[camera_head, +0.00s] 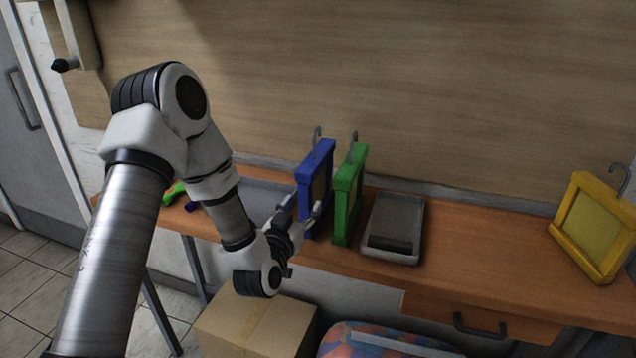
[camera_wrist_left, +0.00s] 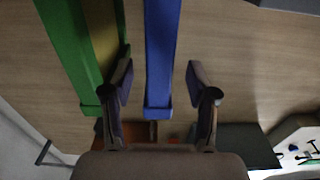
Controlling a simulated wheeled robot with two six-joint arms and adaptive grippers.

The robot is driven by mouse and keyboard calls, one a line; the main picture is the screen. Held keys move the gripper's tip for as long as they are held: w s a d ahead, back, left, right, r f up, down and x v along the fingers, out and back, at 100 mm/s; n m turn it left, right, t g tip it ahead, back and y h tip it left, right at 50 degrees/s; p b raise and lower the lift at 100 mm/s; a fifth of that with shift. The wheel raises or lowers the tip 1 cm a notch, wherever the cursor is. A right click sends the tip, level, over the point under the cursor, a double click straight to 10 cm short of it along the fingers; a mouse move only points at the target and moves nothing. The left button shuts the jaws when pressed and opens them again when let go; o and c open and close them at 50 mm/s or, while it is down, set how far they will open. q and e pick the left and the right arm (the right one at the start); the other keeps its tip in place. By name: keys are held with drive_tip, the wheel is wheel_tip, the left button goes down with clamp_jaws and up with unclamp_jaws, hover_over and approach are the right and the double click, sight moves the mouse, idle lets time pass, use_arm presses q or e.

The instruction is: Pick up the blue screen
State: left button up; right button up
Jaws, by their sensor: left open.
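The blue screen (camera_head: 314,184) is an upright framed panel with a hook on top, standing at the back of the wooden counter. My left gripper (camera_head: 302,214) is at its front edge, low down. In the left wrist view the blue screen (camera_wrist_left: 161,60) runs between the two open fingers of the left gripper (camera_wrist_left: 163,88), with a gap on each side. The green screen (camera_head: 348,196) stands close on its right; in the left wrist view the green screen (camera_wrist_left: 70,50) is beside one finger. My right gripper is not in view.
A grey tray with a dark roller (camera_head: 394,228) lies right of the green screen. A yellow screen (camera_head: 594,228) stands at the far right. Another grey tray (camera_head: 262,198) lies behind my left arm. A cardboard box (camera_head: 258,322) is below the counter.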

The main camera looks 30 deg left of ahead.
sight(307, 167)
use_arm(q)
drive_tip(key=x, duration=0.2)
drive_tip(key=f+x, duration=0.1)
drive_tip(key=x, duration=0.1)
drive_tip(key=shift+w, duration=0.25)
drive_tip(key=shift+s+r, duration=0.25)
drive_tip(key=shift+s, duration=0.05)
drive_tip(key=shift+c, duration=0.3)
clamp_jaws()
drive_tip(key=shift+d, duration=0.1)
wheel_tip(307, 167, up, 10)
drive_tip(key=shift+w+f, duration=0.1)
